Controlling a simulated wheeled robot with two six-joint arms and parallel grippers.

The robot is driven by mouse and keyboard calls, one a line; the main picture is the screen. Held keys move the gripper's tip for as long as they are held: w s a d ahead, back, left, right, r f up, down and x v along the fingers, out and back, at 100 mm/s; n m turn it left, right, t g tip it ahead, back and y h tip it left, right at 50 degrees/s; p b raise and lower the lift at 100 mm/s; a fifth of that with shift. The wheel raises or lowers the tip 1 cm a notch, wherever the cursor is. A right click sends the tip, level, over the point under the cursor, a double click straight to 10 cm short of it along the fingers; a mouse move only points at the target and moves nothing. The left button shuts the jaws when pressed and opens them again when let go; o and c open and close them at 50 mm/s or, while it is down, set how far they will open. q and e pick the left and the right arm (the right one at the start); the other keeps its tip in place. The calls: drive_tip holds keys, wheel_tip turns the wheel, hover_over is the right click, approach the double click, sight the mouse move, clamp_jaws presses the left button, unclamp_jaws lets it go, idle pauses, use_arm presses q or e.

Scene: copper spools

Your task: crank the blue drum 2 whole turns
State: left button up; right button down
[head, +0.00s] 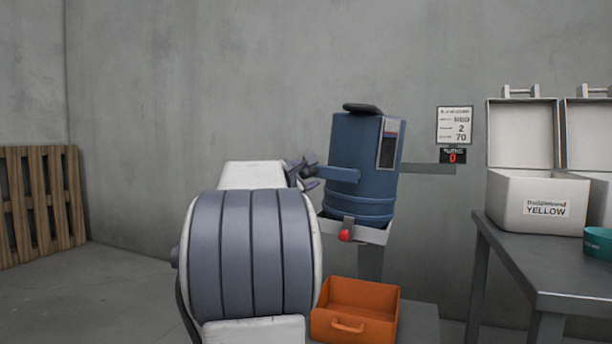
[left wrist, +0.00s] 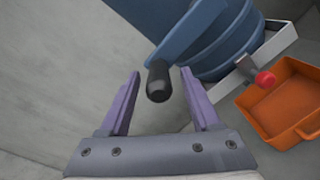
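The blue drum (head: 358,150) sits slightly tilted in a grey stand, with a dark cap on top. Its blue crank arm (head: 341,174) reaches left and ends in a black handle (head: 309,160). In the left wrist view the black handle (left wrist: 158,82) points towards me and lies between my left gripper's (left wrist: 158,85) spread purple fingers, with a gap on each side. How deep it sits between them I cannot tell. In the head view my left gripper (head: 306,178) is beside the handle, partly hidden by my arm. A counter (head: 453,157) shows a red 0. My right gripper is not seen.
A red knob (head: 345,235) sticks out below the drum. An orange bin (head: 355,312) stands lower down in front. A grey table (head: 560,270) at right holds a white box (head: 505,205) labelled YELLOW and a teal ring (head: 598,243). A pallet (head: 40,200) leans at left.

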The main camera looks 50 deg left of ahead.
use_arm(q)
drive_tip(key=v, duration=1)
drive_tip(key=shift+s+p, duration=0.15)
drive_tip(key=shift+p, duration=0.15)
drive_tip(key=shift+d, duration=0.1)
